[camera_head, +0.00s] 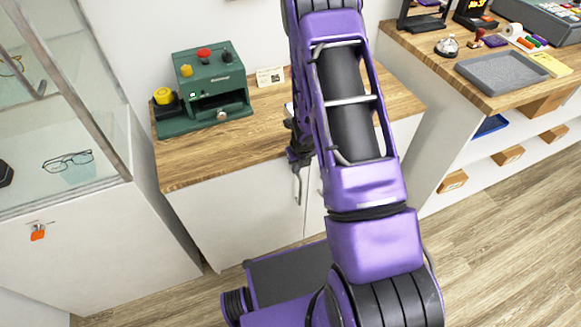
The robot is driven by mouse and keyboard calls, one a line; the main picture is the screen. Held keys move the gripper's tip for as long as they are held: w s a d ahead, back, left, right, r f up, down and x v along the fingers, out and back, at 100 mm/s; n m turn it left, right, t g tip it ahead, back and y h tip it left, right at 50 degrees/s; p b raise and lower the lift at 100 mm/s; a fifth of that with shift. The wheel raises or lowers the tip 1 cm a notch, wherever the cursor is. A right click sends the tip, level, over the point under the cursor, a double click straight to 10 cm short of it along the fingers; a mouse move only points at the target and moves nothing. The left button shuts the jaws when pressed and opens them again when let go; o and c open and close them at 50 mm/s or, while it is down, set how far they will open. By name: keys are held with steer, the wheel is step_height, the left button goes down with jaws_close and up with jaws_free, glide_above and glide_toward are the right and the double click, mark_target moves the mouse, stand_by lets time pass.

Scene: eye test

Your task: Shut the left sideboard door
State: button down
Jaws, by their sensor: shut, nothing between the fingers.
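The sideboard (240,150) has a wooden top and a white front, in the middle of the head view. Its left door (245,215) is the white panel below the top. It looks nearly flush with the front; I cannot tell whether a small gap remains. A thin upright seam shows at its right edge, and my arm hides much of the right door. My gripper (299,165) points down in front of the sideboard's front edge, near the top of that seam. It is shut and empty. I cannot tell whether it touches the door or a handle.
A green machine (212,95) with a red knob and a small card (270,76) stand on the sideboard. A glass display case (60,130) with spectacles is at left. At right, a counter (440,62) carries a grey tray (502,72) above open shelves. Wooden floor is free at lower right.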

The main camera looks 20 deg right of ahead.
steer(key=shift+w+r, duration=0.1)
steer(key=shift+w, duration=0.45)
steer(key=shift+w, duration=0.1)
steer(key=shift+a, duration=0.1)
